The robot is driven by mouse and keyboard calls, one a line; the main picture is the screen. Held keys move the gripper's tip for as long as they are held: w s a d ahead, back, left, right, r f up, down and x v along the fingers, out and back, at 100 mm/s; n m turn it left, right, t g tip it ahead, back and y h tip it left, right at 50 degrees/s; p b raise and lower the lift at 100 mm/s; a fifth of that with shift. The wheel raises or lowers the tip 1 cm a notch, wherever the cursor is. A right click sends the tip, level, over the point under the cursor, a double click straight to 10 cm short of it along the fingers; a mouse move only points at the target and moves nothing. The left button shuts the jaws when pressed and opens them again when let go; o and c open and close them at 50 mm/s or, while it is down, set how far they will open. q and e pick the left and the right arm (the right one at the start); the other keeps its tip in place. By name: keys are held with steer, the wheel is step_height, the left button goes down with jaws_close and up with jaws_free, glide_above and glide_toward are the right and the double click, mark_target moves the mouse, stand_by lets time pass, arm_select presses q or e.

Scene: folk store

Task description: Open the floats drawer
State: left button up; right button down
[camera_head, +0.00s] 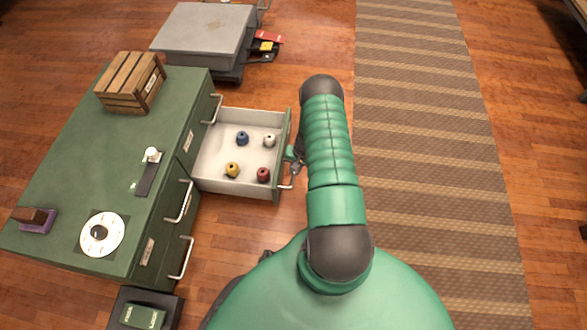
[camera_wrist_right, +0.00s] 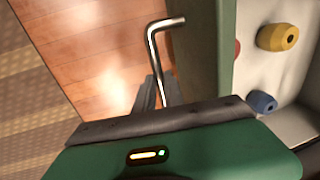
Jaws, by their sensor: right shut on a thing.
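The drawer (camera_head: 210,180) in the green cabinet (camera_head: 160,100) is pulled far out. Several small round floats lie inside it: blue (camera_head: 242,138), white (camera_head: 269,140), yellow (camera_head: 232,169) and red (camera_head: 263,174). My right gripper (camera_head: 295,163) is at the outer face of the drawer front, shut on the metal handle (camera_head: 287,186). In the right wrist view the handle (camera_wrist_right: 164,40) stands up from between the dark fingers (camera_wrist_right: 156,92), and the drawer's interior (camera_wrist_right: 283,75) shows at right with the yellow float (camera_wrist_right: 277,37) and blue float (camera_wrist_right: 262,102). My left gripper is out of view.
On the cabinet top are a wooden crate (camera_head: 131,82), a white dial (camera_head: 102,234) and a brown block on a purple base (camera_head: 34,218). Other closed drawers have handles (camera_head: 181,258) sticking out. A grey-topped unit (camera_head: 203,32) stands behind. Right of my arm lies a striped rug (camera_head: 425,130).

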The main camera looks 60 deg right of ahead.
steer(key=c, duration=1.4)
jaws_free()
steer(key=shift+c, duration=0.2)
step_height(320, 180, up, 16)
steer(key=s+d+p, duration=0.1)
steer(key=s+p, duration=0.2)
steer(key=p, duration=0.5)
steer(key=shift+d+r, duration=0.15)
steer(key=shift+r, duration=0.05)
steer(key=shift+w, duration=0.1)
